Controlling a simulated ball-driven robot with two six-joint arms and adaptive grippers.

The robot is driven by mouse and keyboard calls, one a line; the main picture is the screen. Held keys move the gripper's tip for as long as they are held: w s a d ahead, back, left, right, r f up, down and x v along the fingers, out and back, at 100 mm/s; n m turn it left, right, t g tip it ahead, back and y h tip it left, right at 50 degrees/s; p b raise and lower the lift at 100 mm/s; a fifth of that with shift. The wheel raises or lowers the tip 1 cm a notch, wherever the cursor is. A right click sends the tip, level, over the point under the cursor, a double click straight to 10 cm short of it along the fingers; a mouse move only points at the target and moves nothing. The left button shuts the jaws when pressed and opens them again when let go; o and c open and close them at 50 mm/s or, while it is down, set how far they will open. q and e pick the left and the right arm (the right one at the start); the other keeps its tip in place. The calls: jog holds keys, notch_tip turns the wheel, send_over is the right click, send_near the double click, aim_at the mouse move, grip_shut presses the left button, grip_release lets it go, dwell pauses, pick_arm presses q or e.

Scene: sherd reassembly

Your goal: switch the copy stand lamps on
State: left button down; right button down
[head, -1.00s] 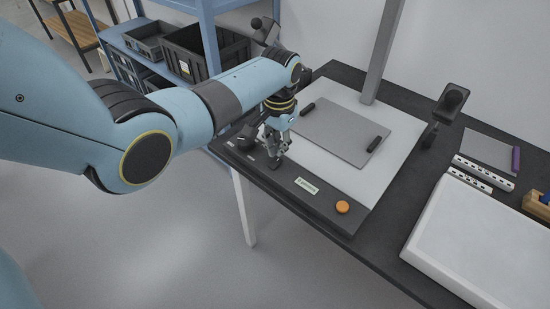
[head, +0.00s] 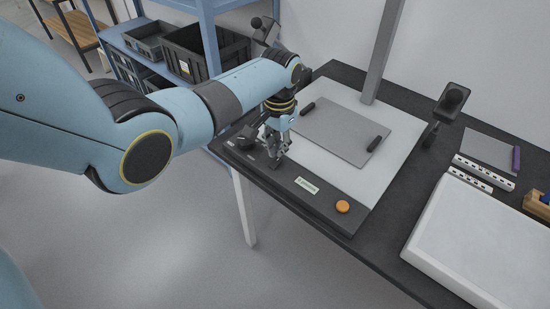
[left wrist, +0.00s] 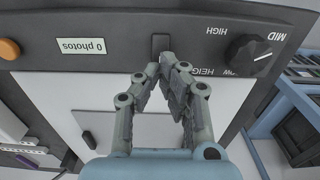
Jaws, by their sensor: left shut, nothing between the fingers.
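The copy stand's dark control panel (head: 325,201) runs along the front of its pale baseboard (head: 385,185). My left gripper (head: 274,158) is shut and empty, pointing down at the panel's left part. In the left wrist view its closed fingertips (left wrist: 169,60) are beside a small black switch (left wrist: 160,44); I cannot tell whether they touch it. A round black knob (left wrist: 250,56) has HIGH and MID printed around it. The right lamp (head: 449,103) and the left lamp (head: 265,31) look dark; the left one is partly behind my arm. My right gripper is out of view.
An orange button (head: 343,207) and a "0 photos" label (left wrist: 80,46) are on the same panel. A grey plate (head: 340,132) with black grips lies on the baseboard. A white tray (head: 475,240) and scale bars (head: 483,172) are to the right. Blue shelving (head: 208,40) stands behind my arm.

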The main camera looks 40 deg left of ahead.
aim_at(278, 159)
pick_arm(q)
jog(key=shift+f+b, duration=0.4)
jog(key=shift+f, duration=0.15)
dwell(0.6)
jog(key=shift+f+b, duration=0.5)
jog(key=shift+f, duration=0.25)
jog(key=shift+s+r, duration=0.1)
notch_tip(278, 159, up, 7)
jog(key=p, duration=0.8)
dwell(0.5)
